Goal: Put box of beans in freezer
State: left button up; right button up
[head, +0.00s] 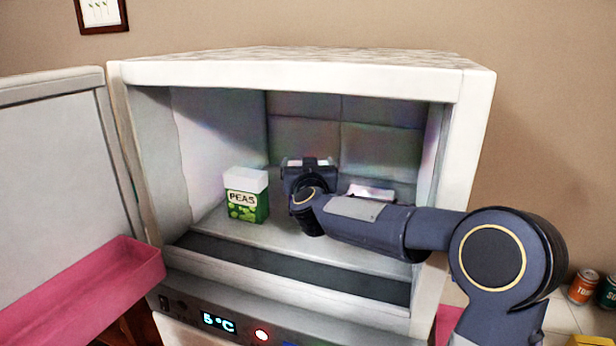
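The freezer (300,73) is a white box with its front open and its door (60,165) swung out to the left. A green and white box marked PEAS (246,197) stands upright on the freezer floor. My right arm reaches in from the right, and its gripper (308,166) is deep inside, to the right of the peas box and apart from it. Its fingers point away and are mostly hidden by the wrist. A pale, pinkish-white surface (370,192) shows behind my forearm; I cannot tell whether it is the beans box. No beans label is visible. My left gripper is out of view.
A pink door shelf (85,290) juts out at lower left. A control panel (218,322) reading 5°C is below the opening. Cans (583,286) stand on the counter at lower right. The freezer's right wall is close to my forearm.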

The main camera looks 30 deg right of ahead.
jog(key=shift+f, duration=1.2)
jog(key=o, duration=1.2)
jog(key=shift+f, duration=0.25)
jog(key=shift+o, duration=1.4)
jog(key=shift+r, duration=0.15)
jog(key=shift+s+a, duration=0.15)
jog(key=shift+s, duration=0.05)
jog(key=b+v, duration=0.2)
jog(key=v, duration=0.9)
jog(key=shift+s, duration=0.35)
jog(key=shift+a, duration=0.15)
